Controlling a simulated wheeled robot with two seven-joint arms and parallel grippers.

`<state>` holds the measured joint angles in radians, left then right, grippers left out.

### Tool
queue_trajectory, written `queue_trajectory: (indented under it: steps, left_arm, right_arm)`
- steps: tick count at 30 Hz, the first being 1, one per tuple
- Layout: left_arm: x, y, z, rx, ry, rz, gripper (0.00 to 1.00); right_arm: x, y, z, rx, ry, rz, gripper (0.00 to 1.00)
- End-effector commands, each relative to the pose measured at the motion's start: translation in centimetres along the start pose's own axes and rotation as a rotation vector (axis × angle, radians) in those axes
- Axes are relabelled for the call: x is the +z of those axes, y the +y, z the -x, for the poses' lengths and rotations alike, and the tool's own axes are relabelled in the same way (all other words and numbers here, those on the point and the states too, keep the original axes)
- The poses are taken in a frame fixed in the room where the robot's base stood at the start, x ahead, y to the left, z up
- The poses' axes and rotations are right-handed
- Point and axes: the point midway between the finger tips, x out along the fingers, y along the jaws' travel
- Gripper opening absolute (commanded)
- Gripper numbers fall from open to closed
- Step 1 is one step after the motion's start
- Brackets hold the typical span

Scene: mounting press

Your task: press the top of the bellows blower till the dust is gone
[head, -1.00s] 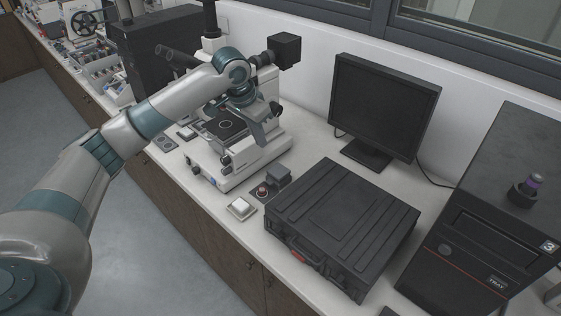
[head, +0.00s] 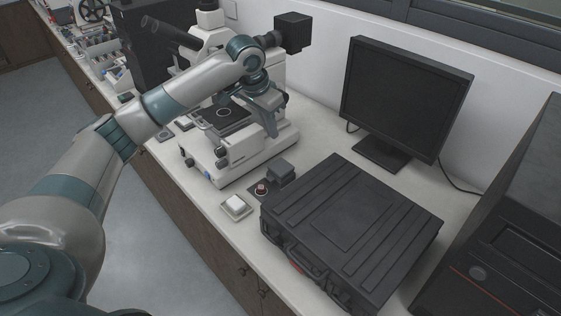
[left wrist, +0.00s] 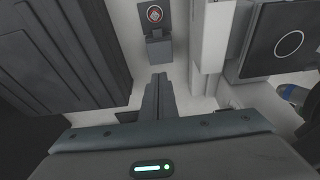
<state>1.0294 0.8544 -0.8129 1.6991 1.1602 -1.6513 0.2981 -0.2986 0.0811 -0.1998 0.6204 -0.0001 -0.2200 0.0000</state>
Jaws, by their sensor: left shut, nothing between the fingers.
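My left gripper (head: 271,130) is shut and empty, pointing down in front of the microscope's right side. Its closed fingers also show in the left wrist view (left wrist: 158,98), above bare white bench. A small round red-topped piece (head: 262,188) sits on a dark plate beside a grey block (head: 281,171); the plate also shows at the top of the left wrist view (left wrist: 154,14). The fingers are apart from it. I cannot tell for sure whether this piece is the bellows blower. No dust can be made out. My right gripper is not in view.
The microscope (head: 222,150) stands left of the red-topped piece. A large black case (head: 350,225) lies close on its right. A white square switch-like piece (head: 236,206) is near the bench front. A monitor (head: 405,100) stands behind, and a black computer case (head: 500,230) is at far right.

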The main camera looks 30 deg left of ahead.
Motion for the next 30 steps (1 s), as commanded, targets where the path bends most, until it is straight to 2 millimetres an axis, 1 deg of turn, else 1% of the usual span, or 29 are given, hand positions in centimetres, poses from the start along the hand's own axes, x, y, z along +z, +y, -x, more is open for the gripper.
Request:
queue_trajectory:
  steps: [10,16,23,30]
  left_arm:
    - [0.0,0.0,-0.1,0.0,0.0,0.0,0.0]
    - [0.0,0.0,-1.1,0.001,-0.002,0.0,0.0]
    - [-0.1,0.1,-4.1,0.002,-0.003,0.0,0.0]
    - [0.0,0.1,-8.3,0.002,-0.004,0.0,0.0]
  right_arm:
    - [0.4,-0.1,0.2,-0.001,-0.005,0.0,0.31]
    - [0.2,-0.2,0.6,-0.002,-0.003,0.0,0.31]
    - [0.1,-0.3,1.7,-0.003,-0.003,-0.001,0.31]
    - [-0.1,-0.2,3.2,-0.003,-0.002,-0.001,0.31]
